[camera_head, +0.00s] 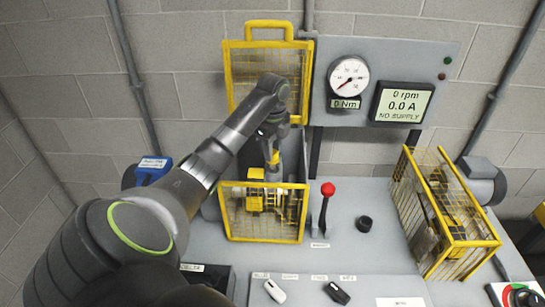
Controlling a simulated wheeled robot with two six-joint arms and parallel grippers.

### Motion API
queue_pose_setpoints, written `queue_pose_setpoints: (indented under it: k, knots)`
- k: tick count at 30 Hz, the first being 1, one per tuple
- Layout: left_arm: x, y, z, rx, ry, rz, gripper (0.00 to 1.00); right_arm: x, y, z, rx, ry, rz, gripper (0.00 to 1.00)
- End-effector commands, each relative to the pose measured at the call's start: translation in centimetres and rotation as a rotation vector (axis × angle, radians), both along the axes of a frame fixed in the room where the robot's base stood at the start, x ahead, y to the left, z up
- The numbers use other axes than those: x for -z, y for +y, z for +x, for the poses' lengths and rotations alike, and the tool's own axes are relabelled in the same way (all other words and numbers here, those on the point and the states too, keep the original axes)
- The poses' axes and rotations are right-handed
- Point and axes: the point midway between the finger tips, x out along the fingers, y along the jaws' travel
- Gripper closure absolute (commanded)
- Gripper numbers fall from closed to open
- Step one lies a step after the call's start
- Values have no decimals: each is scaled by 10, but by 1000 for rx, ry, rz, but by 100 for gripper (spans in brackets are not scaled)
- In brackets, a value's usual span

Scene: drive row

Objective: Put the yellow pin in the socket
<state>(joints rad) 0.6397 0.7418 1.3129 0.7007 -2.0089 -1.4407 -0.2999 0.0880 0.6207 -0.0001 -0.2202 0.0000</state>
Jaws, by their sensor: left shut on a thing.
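My left arm comes in from the left and bends down over the near yellow mesh guard. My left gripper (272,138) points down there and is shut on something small. A yellow piece (271,157) shows just below it, probably the yellow pin, but it is small and partly hidden. A short black cup-like fitting (365,224) stands on the grey bench, right of the red-knobbed lever (327,190); I cannot tell whether it is the socket. My right gripper is not in view.
The near yellow mesh guard (232,228) encloses yellow parts. Another mesh guard (440,264) stands at the right. A panel holds a round gauge (348,78) and a display (402,103). A white item (274,291) and a black item (337,293) lie in front.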

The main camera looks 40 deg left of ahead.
Motion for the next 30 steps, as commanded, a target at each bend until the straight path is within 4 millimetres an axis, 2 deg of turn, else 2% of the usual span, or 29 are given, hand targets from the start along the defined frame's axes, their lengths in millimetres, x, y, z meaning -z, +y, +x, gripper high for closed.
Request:
queue_pose_setpoints:
  k: [3,5,8,19,20,21,24,30]
  knots:
    - [14,0,0,0,0,0,97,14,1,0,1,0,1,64]
    - [19,0,-1,-1,5,-3,97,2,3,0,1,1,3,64]
    - [31,0,0,0,2,-1,97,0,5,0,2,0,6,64]
    - [37,0,0,0,0,0,97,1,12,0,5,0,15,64]
    - [37,0,0,0,0,0,67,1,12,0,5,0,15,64]
    - [37,0,0,0,0,0,62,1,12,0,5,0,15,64]
    - [36,0,0,0,0,0,49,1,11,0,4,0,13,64]
    - [36,0,0,0,0,0,49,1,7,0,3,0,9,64]
